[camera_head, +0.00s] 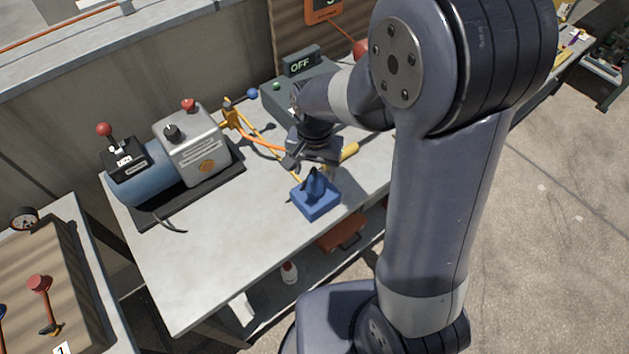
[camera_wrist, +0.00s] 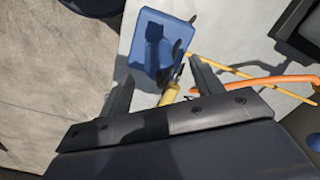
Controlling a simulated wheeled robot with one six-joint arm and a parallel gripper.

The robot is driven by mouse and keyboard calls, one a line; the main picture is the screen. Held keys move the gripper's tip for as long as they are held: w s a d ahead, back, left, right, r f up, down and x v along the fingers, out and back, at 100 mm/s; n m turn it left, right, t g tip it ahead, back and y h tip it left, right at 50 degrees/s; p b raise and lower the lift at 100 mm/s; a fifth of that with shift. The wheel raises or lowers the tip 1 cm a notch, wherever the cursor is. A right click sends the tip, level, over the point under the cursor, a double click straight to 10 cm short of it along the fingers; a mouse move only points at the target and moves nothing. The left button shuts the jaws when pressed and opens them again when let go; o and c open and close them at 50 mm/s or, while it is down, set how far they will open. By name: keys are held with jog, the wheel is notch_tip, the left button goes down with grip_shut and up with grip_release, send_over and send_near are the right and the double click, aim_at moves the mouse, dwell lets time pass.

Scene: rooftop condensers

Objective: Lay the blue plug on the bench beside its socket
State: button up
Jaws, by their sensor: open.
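A blue socket box (camera_head: 316,204) sits near the front edge of the grey bench (camera_head: 230,245). A dark blue upright piece, which looks like the blue plug (camera_head: 315,184), stands on it; I cannot tell how deep it sits. In the wrist view, the socket box (camera_wrist: 143,62) lies just beyond my fingertips, with the dark blue piece (camera_wrist: 154,34) on its face. My gripper (camera_wrist: 160,72) is open with nothing held between its fingers. In the head view, my gripper (camera_head: 303,160) is behind and above the box, partly hidden by my wrist.
Orange and yellow cables (camera_head: 262,143) cross the bench behind the box. A yellow handle (camera_head: 350,152) lies to its right. The bench's front-left area is clear.

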aim_at(315, 176)
jog(key=shift+w+f, duration=0.1)
jog(key=shift+f, duration=1.8)
